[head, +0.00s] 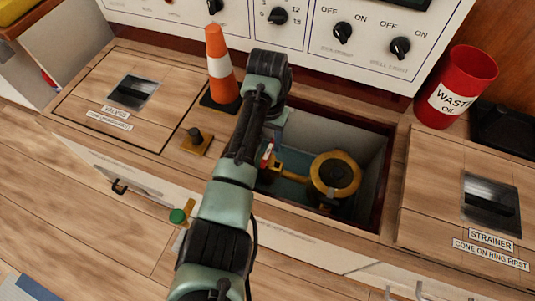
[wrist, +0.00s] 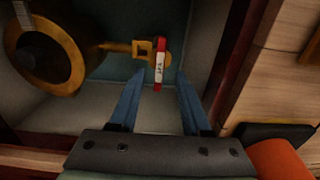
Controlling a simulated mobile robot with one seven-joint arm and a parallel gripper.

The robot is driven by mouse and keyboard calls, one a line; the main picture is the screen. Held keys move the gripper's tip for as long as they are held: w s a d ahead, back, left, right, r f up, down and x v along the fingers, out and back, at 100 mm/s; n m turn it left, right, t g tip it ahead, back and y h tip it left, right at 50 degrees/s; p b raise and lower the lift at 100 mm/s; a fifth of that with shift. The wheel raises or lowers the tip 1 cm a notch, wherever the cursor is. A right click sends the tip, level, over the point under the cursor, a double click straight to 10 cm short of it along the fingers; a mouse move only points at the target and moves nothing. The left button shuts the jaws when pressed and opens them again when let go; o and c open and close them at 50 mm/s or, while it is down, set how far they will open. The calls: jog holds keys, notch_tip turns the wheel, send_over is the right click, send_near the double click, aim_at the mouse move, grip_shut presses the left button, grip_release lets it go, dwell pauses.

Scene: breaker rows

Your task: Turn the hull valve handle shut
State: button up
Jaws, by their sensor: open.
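The valve handle, a red lever with a white label, shows in the wrist view (wrist: 160,62) and partly beside my arm in the head view (head: 267,151). It is attached near the end of a brass stem from the round brass valve body (head: 335,176), inside an open hatch in the wooden deck. My gripper (wrist: 159,85) is open, with its two blue fingers pointing into the hatch. The handle lies between and just ahead of the fingertips in the wrist view; I see no contact. In the head view my arm hides most of the gripper.
The hatch has a dark red rim (head: 385,155) close around my gripper. An orange cone (head: 219,65) stands left of it. A closed hatch marked strainer (head: 440,205) is at right, a red waste oil bin (head: 457,87) behind. A switch panel (head: 310,25) stands at the back.

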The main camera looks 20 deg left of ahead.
aim_at(267, 153)
jog(key=shift+f+b, duration=1.1)
jog(key=shift+f, duration=1.25)
grip_shut()
